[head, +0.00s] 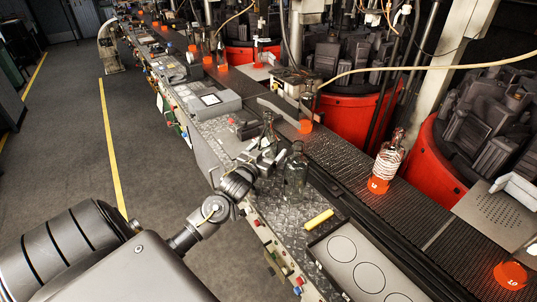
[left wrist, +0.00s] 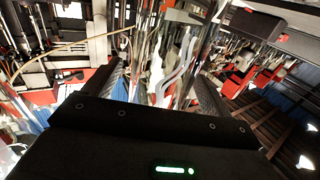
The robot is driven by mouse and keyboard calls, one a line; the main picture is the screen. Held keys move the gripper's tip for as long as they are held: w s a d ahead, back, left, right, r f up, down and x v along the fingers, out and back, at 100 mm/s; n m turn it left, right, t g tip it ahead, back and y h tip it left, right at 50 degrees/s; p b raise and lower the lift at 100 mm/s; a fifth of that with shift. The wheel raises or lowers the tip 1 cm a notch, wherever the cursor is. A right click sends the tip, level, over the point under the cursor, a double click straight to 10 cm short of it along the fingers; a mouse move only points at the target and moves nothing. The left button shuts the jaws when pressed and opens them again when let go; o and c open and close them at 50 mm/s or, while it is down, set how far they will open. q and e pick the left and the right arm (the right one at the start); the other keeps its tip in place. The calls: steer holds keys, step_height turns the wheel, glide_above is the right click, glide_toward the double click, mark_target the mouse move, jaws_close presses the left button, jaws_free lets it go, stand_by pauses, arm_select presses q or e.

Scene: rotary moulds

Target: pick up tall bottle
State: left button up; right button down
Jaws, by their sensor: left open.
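Two clear glass bottles stand upright on the metal bench near my left gripper (head: 265,158) in the head view. One bottle (head: 268,133) is just behind the gripper, its lower part hidden by it. A broader-looking bottle (head: 295,174) stands to the right of the gripper. I cannot tell for sure which is the tall bottle. My left gripper is open. In the left wrist view, clear glass (left wrist: 158,62) shows between and beyond its two dark fingers; contact cannot be made out. My right gripper is not in view.
A conveyor (head: 345,168) runs behind the bench, carrying a bottle with a white-wrapped body (head: 388,158) and orange markers. A yellow bar (head: 318,220) and a tray with circles (head: 340,252) lie at the front right. A grey control box (head: 212,101) sits further back.

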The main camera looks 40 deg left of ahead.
arm_select(q)
steer(key=shift+w+a, duration=0.1)
steer(key=shift+w, duration=0.3)
steer(key=shift+s, duration=0.1)
steer(key=c, duration=1.2)
steer(key=shift+c, duration=0.8)
steer(key=shift+r, duration=0.1)
